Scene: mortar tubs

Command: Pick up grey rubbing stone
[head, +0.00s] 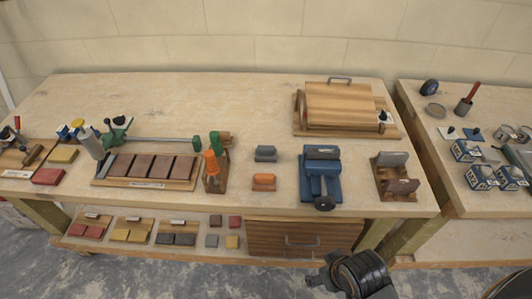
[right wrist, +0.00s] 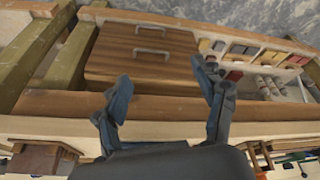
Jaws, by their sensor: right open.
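A grey block with a raised top (head: 265,153) lies on the bench, behind a similar orange block (head: 263,182). Smaller grey blocks (head: 212,241) lie on the lower shelf, left of the wooden drawer. I cannot tell for sure which grey piece is the rubbing stone. My right gripper shows in the right wrist view (right wrist: 162,75), open with nothing between its fingers, in front of the bench's edge and drawer. In the head view, a dark part of my right arm is at the bottom, right of centre. My left gripper is not in view.
A blue vise-like tool (head: 321,178) and a wooden rack (head: 397,178) stand right of the blocks. A wooden case (head: 345,104) lies behind. The drawer (head: 285,238) sits under the bench top. A second bench (head: 450,108) stands right. The back left bench top is clear.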

